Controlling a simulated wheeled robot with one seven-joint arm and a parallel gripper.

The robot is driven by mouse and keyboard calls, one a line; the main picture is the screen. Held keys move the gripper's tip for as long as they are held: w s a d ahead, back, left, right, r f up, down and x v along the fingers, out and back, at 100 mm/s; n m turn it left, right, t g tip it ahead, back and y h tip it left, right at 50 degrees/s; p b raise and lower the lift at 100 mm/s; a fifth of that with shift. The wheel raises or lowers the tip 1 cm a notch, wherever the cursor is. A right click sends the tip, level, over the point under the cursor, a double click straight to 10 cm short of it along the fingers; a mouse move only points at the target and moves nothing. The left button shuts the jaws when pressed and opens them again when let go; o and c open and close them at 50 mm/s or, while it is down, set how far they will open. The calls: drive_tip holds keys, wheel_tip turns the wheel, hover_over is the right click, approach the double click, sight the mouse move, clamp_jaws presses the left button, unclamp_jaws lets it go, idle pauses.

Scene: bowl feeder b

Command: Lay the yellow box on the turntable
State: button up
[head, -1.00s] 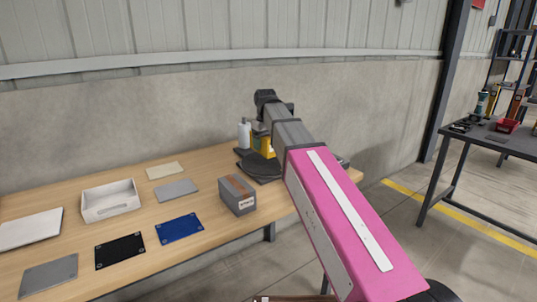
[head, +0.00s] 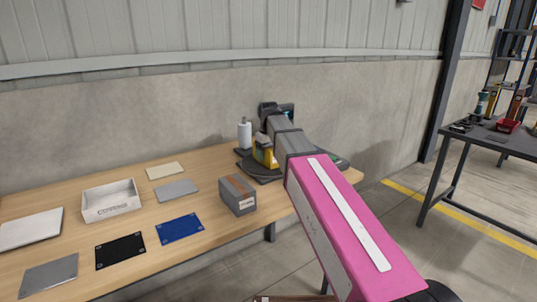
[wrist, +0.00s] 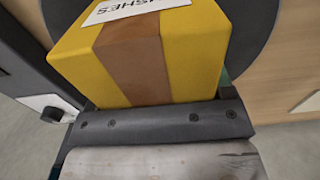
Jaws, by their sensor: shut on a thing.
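The yellow box (head: 265,157), with a brown tape band and a white label, is at the far right of the bench, partly behind my arm. In the wrist view the yellow box (wrist: 205,60) fills the top middle, against the gripper's dark edge. My gripper (wrist: 160,122) is shut on it; its fingertips are mostly hidden in the head view. The turntable (head: 262,176) is a dark round plate beneath the box; its grey disc also shows behind the box in the wrist view (wrist: 248,35). I cannot tell whether the box touches it.
A white bottle (head: 244,134) stands close behind and left of the turntable. A grey taped box (head: 238,196) sits in front of it. A white tray (head: 109,203) and several flat plates lie further left on the wooden bench (head: 210,160).

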drive_tip(key=o, duration=1.3)
wheel_tip(320, 180, up, 11)
drive_tip(key=shift+r, duration=0.65)
